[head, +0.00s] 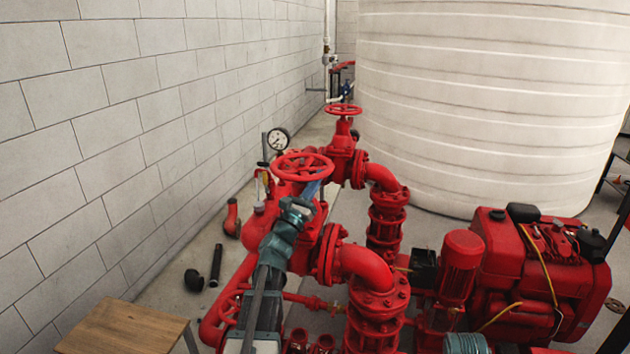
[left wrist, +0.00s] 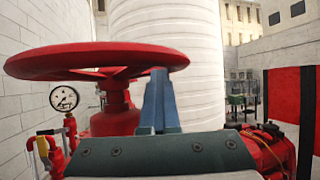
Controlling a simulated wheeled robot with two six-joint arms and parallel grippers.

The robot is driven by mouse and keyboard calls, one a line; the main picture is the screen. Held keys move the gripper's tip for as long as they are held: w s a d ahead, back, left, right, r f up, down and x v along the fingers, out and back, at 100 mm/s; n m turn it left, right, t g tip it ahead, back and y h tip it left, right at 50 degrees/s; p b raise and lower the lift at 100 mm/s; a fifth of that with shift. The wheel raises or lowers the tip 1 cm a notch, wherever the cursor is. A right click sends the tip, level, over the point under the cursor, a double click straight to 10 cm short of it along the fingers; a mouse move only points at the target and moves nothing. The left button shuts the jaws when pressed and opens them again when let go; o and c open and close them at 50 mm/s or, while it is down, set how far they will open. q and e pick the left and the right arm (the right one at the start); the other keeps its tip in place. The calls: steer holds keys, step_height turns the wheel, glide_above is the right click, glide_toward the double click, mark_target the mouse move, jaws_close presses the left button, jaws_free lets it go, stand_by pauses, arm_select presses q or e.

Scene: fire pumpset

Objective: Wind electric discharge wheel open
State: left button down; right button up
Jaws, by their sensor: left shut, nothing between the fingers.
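A red spoked handwheel (head: 302,166) sits on the nearer red valve, in the middle of the head view. It fills the upper left of the left wrist view (left wrist: 95,62). A second, smaller red handwheel (head: 343,109) stands on a valve farther back. No label shows which one is the electric discharge wheel. My left gripper (head: 317,187) is shut and empty, its blue fingers at the right side of the nearer wheel. In the left wrist view the fingers (left wrist: 158,95) reach up to the rim's right end; I cannot tell whether they touch it. My right gripper is not visible.
Red elbow pipes (head: 365,265) and a red engine (head: 535,275) stand to the right. A pressure gauge (head: 278,139) is just left of the valves. A grey block wall (head: 120,130) runs along the left, a white tank (head: 490,100) behind. A wooden tabletop (head: 120,328) is lower left.

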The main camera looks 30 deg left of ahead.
arm_select(q)
steer(key=shift+d, duration=0.4)
